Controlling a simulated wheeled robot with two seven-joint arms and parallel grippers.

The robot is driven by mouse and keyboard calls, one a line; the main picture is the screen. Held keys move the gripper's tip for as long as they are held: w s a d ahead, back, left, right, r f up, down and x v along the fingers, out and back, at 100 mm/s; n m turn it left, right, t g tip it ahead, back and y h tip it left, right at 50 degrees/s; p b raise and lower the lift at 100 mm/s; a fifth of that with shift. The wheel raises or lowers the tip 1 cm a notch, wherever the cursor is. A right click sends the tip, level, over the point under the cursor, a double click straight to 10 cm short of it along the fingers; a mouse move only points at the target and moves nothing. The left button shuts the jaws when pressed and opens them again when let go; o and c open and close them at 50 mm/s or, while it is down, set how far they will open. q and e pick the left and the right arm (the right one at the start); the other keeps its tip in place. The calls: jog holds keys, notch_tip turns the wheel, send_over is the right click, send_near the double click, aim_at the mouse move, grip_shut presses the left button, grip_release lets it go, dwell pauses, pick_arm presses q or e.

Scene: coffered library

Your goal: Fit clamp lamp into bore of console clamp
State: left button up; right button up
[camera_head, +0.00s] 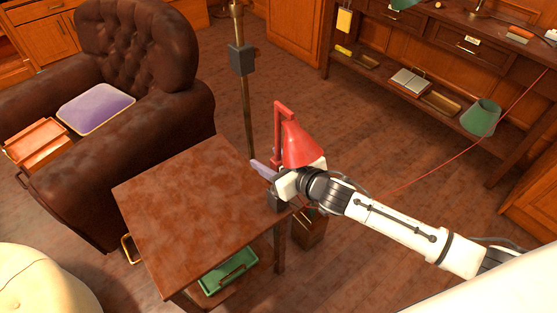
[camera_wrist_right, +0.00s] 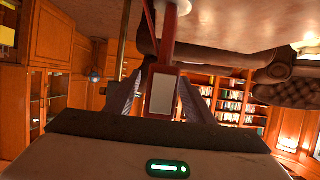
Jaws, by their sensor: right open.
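The red clamp lamp (camera_head: 303,147), with a conical shade and a squared red arm, stands upright at the table's right corner. My right gripper (camera_head: 266,172) is beside the lamp's lower part, partly hidden by it. In the right wrist view, a red post (camera_wrist_right: 161,75) of the lamp stands between the open fingers, with gaps visible beside it. A dark grey block (camera_head: 276,199) at the table corner, under my gripper, looks like the console clamp. Its bore is hidden, so I cannot tell whether the lamp's lower end sits in it. My left gripper is out of view.
The brown table (camera_head: 190,200) has a clear top and a green tray (camera_head: 228,271) below. A brass pole with a grey block (camera_head: 241,59) stands behind it. A leather armchair (camera_head: 140,60) is at the left. A red cord (camera_head: 430,172) runs right toward the desk.

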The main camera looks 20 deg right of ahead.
grip_shut()
jog(key=shift+r, duration=0.15)
